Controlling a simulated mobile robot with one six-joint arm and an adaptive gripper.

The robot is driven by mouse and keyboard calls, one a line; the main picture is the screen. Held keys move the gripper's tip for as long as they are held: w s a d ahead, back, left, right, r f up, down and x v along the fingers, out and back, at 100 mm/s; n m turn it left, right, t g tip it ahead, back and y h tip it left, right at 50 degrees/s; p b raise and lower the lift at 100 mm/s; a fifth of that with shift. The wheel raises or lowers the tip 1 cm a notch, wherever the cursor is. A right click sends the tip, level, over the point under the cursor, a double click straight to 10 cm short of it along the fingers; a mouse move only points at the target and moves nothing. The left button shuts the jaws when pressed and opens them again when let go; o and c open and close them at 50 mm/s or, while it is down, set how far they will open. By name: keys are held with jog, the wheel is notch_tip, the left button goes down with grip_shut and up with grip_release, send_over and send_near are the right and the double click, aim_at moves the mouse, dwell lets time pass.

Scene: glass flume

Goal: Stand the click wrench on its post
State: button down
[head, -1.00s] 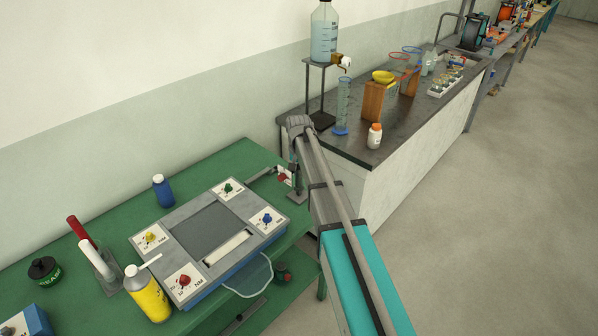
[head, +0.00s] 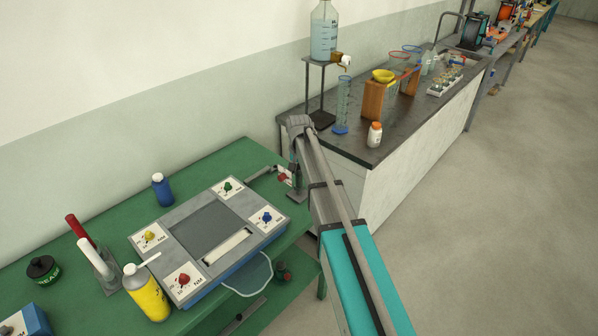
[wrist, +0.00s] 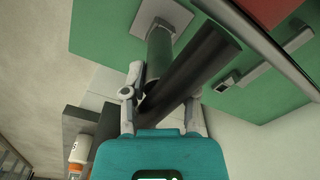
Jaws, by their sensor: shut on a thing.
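In the wrist view my gripper (wrist: 162,92) is shut on the click wrench, whose dark, thick round handle (wrist: 208,68) slants to the upper right. Behind it a dark upright post (wrist: 159,52) rises from a square grey base plate (wrist: 172,16) on the green bench. The wrench overlaps the post in the picture and lies tilted to it; whether they touch I cannot tell. The wrench's lower end is hidden by my gripper. In the head view the grey base plate (head: 297,196) is at the bench's right end, and my arm hides most of the gripper there.
A grey-topped panel box with coloured knobs (head: 208,226) stands on the green bench (head: 215,160), left of the post. A blue bottle (head: 161,189) and yellow spray can (head: 148,293) stand near it. A dark counter (head: 360,148) with glassware is beyond my arm.

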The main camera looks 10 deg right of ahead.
jog(key=shift+f+b, duration=0.75)
jog(key=shift+f, duration=0.05)
dwell(0.4)
jog(key=shift+c, duration=1.5)
grip_release()
jog(key=shift+r, duration=0.15)
notch_tip(320, 180, up, 7)
jog(key=p, duration=0.7)
jog(key=shift+a+n, duration=0.1)
jog(key=shift+n, duration=0.9)
jog(key=shift+a+r+n+p, duration=0.1)
jog(key=shift+r+n+p, duration=0.3)
jog(key=shift+n, duration=0.75)
jog(key=shift+r+n+p, duration=0.25)
jog(key=shift+n+p, duration=0.1)
jog(key=shift+n, duration=0.8)
jog(key=shift+n, duration=0.3)
